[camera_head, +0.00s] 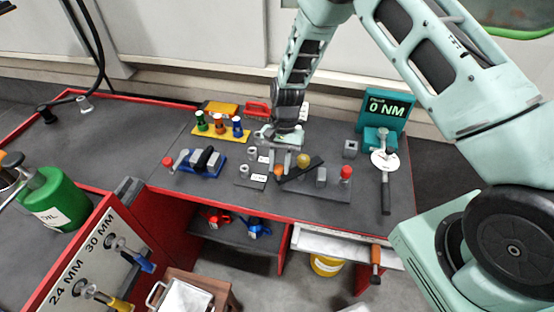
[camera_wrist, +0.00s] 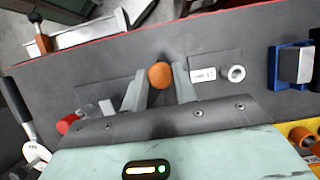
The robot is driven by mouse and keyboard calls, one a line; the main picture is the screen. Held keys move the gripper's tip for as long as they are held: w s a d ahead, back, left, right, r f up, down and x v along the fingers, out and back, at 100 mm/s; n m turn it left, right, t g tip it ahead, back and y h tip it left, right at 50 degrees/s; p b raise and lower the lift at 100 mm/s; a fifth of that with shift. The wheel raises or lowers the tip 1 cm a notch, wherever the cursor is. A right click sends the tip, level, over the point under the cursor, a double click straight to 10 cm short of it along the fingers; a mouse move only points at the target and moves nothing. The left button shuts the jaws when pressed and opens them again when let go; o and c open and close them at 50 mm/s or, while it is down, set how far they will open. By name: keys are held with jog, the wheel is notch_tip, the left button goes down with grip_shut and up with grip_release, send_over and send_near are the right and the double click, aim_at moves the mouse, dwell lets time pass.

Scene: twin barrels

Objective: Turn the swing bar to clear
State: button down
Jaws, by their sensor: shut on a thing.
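The swing bar (camera_head: 312,163) is a dark bar lying slantwise on a dark plate at the middle of the bench, with a yellow-orange ball (camera_head: 303,160) near its middle. An orange-red knob (camera_head: 278,170) stands at its left end. My gripper (camera_head: 279,163) reaches down over that end. In the wrist view, the orange knob (camera_wrist: 160,75) sits between the two fingers, which are shut on it. The fingers and gripper body hide most of the bar there.
A grey block (camera_head: 321,177) and a red-topped post (camera_head: 346,173) stand right of the bar. A label plate and metal sockets (camera_head: 244,171) stand close to the left. A blue tray (camera_head: 201,162) lies farther left, and a teal torque display (camera_head: 384,110) stands back right.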

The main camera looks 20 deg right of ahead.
jog(key=s+d+n+h+b, duration=0.1)
jog(key=s+d+n+h, duration=0.2)
jog(key=n, duration=0.6)
jog(key=shift+s+d+g+h, duration=0.15)
jog(key=shift+s+g+h, duration=0.15)
jog(key=shift+s, duration=0.85)
jog(key=c, duration=1.1)
grip_release()
jog(key=shift+d, duration=0.1)
jog(key=b+v, duration=0.3)
jog(key=v, duration=1.4)
jog(key=shift+r, duration=0.25)
